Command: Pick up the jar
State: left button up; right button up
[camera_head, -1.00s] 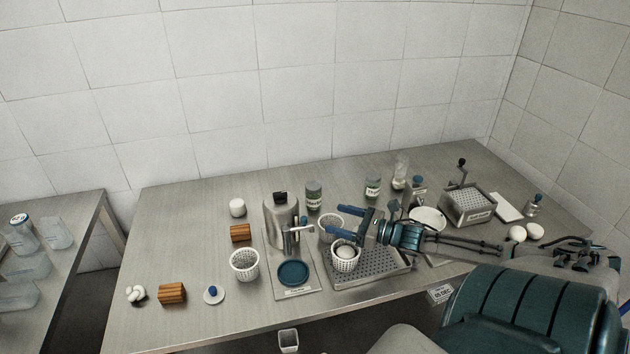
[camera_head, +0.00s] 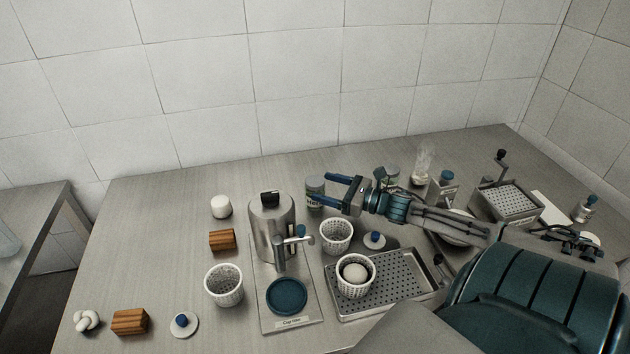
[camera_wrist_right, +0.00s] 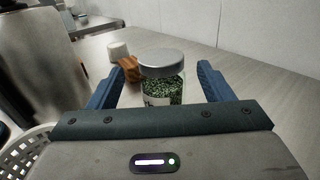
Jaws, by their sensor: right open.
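A jar (camera_head: 314,186) with a grey lid stands upright on the steel table, right of the coffee machine. In the right wrist view the jar (camera_wrist_right: 162,88) is clear glass with green flakes and a pale label. My right gripper (camera_head: 319,189) is open, its blue fingers pointing at the jar. In the wrist view the jar shows in the gap between the fingers; I cannot tell whether they touch it. A second jar (camera_head: 392,170) stands behind my right arm, partly hidden. My left gripper is not in view.
The coffee machine (camera_head: 268,222) stands close left of the jar. White perforated baskets (camera_head: 337,236) stand in front, one holding a white ball on a perforated tray (camera_head: 395,287). A wooden block (camera_head: 222,240) and white cup (camera_head: 221,207) are at left. The table behind the jar is clear.

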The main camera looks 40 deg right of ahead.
aim_at(309, 182)
jog(key=shift+b+x, duration=0.55)
jog(key=shift+x, duration=1.7)
jog(key=shift+w+a+p, duration=0.15)
jog(key=shift+w+p, duration=0.15)
jog(key=shift+w, duration=0.3)
jog(key=c, duration=1.2)
